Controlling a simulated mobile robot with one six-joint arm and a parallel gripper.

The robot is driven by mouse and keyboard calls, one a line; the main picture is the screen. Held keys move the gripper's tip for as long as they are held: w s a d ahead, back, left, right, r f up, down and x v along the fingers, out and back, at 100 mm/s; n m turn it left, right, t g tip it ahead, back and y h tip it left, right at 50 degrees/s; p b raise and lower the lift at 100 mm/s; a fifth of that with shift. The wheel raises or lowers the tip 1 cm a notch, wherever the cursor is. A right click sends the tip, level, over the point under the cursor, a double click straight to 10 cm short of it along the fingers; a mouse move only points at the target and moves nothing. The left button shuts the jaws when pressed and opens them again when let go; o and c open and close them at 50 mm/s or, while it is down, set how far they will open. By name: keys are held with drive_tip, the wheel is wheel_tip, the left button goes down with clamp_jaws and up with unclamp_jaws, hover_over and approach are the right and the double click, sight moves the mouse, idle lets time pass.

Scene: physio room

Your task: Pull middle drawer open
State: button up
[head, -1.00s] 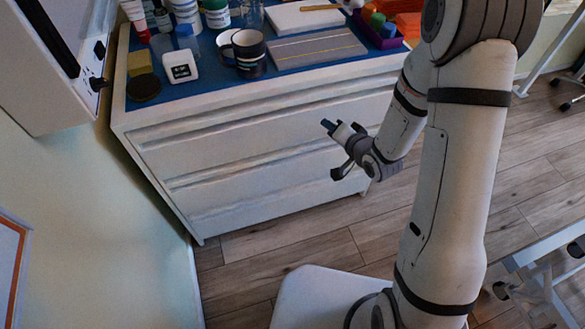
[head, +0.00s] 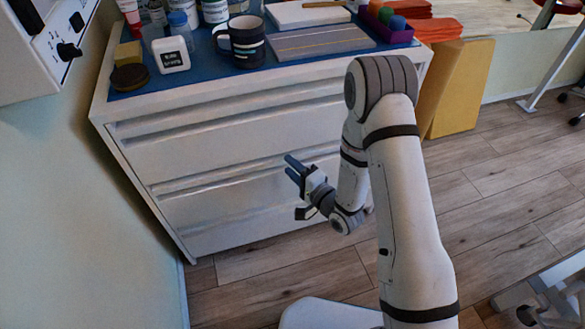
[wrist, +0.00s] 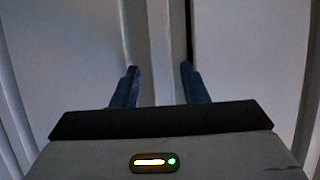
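The white drawer cabinet (head: 185,150) stands ahead in the head view. Its middle drawer (head: 225,207) looks shut, with a long horizontal lip along its top edge. My gripper (head: 291,164) is in front of the right part of that lip, fingers pointing at the cabinet. In the wrist view, my gripper (wrist: 159,70) is open, its two dark fingers apart. A pale raised strip (wrist: 160,45) runs upright between them, beside a dark gap. I cannot tell whether the fingers touch it. The right end of the middle drawer is hidden behind my arm.
The blue cabinet top holds a dark mug (head: 241,43), bottles, a grey board (head: 320,41) and a purple tray (head: 386,30). A wall unit (head: 50,45) juts in at left. A yellow block (head: 459,88) stands right of the cabinet.

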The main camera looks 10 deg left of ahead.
drive_tip(key=shift+w+a, duration=0.35)
drive_tip(key=shift+a, duration=0.15)
drive_tip(key=shift+f, duration=0.1)
clamp_jaws()
